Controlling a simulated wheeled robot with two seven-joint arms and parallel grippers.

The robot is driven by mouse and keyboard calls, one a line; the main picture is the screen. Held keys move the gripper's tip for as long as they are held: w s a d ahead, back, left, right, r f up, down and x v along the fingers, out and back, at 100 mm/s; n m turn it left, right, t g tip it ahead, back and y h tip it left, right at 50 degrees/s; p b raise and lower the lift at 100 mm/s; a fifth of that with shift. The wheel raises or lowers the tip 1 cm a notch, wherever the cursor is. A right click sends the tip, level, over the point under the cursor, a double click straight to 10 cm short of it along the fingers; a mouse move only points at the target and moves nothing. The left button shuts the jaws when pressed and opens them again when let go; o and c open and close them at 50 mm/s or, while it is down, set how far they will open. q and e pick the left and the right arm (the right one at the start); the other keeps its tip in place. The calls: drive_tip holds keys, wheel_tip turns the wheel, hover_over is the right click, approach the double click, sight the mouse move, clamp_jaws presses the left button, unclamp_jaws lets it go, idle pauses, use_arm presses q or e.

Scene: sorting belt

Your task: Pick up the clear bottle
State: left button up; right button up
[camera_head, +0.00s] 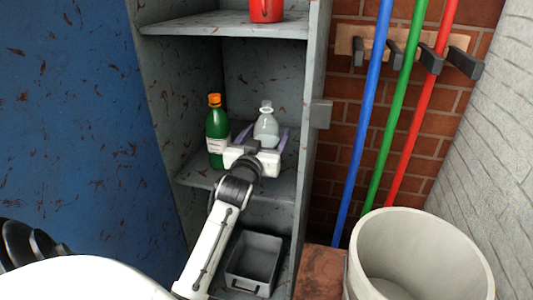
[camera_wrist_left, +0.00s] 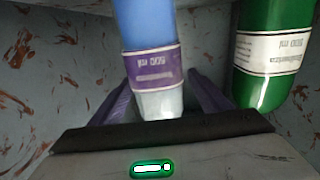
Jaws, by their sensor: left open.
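The clear bottle (camera_head: 266,122) stands upright on the middle shelf of a grey cabinet, with a pale cap. In the left wrist view the bottle (camera_wrist_left: 147,28) looks bluish, has a purple label and appears upside down. My left gripper (camera_head: 265,133) is in front of it, with purple fingers spread open on both sides of the bottle. In the wrist view the fingers (camera_wrist_left: 160,88) flank its lower end; I cannot tell whether either touches it. My right gripper is not in view.
A green bottle (camera_head: 217,130) with an orange cap stands close on the left; it also shows in the wrist view (camera_wrist_left: 271,50). A red container (camera_head: 266,10) is on the shelf above. A grey bin (camera_head: 254,262) sits below. Cabinet walls (camera_head: 310,150) enclose the shelf.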

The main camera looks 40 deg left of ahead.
use_arm(q)
drive_tip(key=shift+x, duration=1.5)
drive_tip(key=shift+d, duration=0.1)
drive_tip(key=c, duration=1.3)
drive_tip(key=shift+r, duration=0.15)
